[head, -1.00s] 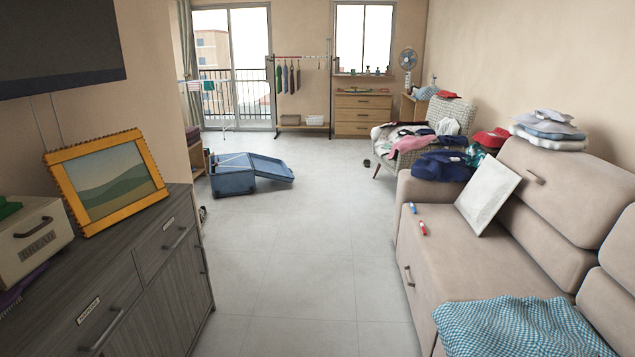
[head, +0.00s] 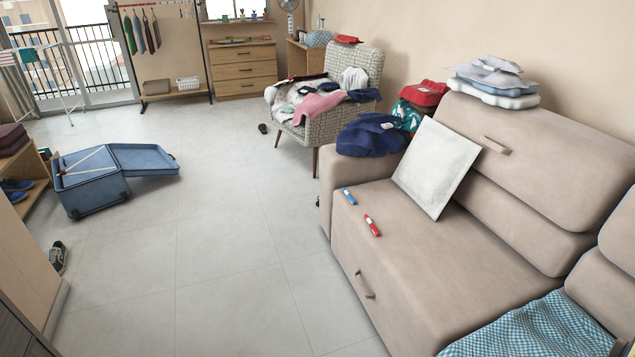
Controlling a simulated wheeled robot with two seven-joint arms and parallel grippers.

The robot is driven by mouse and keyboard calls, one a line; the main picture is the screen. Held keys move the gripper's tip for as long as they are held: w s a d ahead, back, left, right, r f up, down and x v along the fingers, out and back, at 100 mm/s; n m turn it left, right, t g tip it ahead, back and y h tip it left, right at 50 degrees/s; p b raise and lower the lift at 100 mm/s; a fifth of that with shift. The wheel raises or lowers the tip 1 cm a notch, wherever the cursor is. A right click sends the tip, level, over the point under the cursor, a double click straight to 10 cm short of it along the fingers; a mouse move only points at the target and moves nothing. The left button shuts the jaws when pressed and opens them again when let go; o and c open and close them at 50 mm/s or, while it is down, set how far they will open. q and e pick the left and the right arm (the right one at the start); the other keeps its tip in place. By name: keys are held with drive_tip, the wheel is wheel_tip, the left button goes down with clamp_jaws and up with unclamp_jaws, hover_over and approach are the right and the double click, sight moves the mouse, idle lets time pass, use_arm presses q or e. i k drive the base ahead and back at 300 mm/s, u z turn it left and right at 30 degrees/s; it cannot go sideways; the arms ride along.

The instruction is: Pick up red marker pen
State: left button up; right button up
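The red marker pen (head: 372,225) lies on the sofa seat (head: 395,262), near its front edge. A blue marker pen (head: 348,196) lies a little behind it, closer to the sofa's far arm. The two pens are apart. Nothing covers the red pen. Neither of my grippers shows in the head view.
A blue checked cloth (head: 530,328) covers the near seat. Folded clothes (head: 495,80) top the backrest. An open blue suitcase (head: 95,188) and a shoe (head: 58,257) lie on the floor. Floor before the sofa is clear.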

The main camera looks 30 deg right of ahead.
sight(376, 233)
drive_tip(key=i, duration=1.4)
drive_tip(key=z, duration=1.7)
